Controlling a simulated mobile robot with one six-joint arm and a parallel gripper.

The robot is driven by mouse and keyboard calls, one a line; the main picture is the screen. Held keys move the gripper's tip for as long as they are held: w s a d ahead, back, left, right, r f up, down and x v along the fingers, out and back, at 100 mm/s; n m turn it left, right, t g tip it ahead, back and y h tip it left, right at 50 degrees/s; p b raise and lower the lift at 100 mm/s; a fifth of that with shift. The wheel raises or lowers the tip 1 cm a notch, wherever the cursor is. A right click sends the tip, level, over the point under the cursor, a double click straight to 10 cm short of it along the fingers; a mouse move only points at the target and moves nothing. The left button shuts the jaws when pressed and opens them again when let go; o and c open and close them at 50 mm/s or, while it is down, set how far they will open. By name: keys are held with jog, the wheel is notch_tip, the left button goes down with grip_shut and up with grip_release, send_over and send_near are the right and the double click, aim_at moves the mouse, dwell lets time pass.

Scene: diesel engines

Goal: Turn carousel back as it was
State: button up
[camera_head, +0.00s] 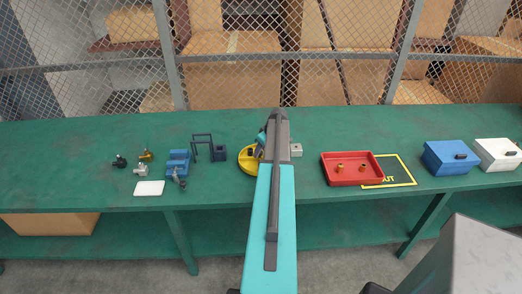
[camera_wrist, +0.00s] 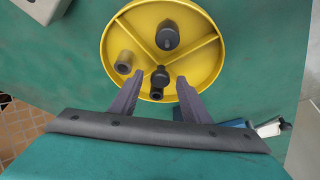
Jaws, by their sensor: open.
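The yellow carousel (camera_head: 245,165) sits on the green bench, partly hidden behind my arm in the head view. In the wrist view the round yellow carousel (camera_wrist: 205,22) shows its rim and dividing walls. It holds a dark round-topped part (camera_wrist: 167,36), a grey-brown hollow cylinder (camera_wrist: 125,63) and a dark part with a brass-coloured end (camera_wrist: 159,80). My gripper (camera_wrist: 160,76) is open, its fingers over the near part of the carousel, on either side of the dark brass-ended part. I cannot tell whether the fingers touch anything.
A small grey block (camera_head: 296,150) stands just right of the carousel. A red tray (camera_head: 351,181) with brass parts, a blue box (camera_head: 447,158) and a white box (camera_head: 498,154) are farther right. A blue vise-like fixture (camera_head: 177,164) and a dark frame (camera_head: 201,147) stand left.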

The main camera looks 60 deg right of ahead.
grip_shut()
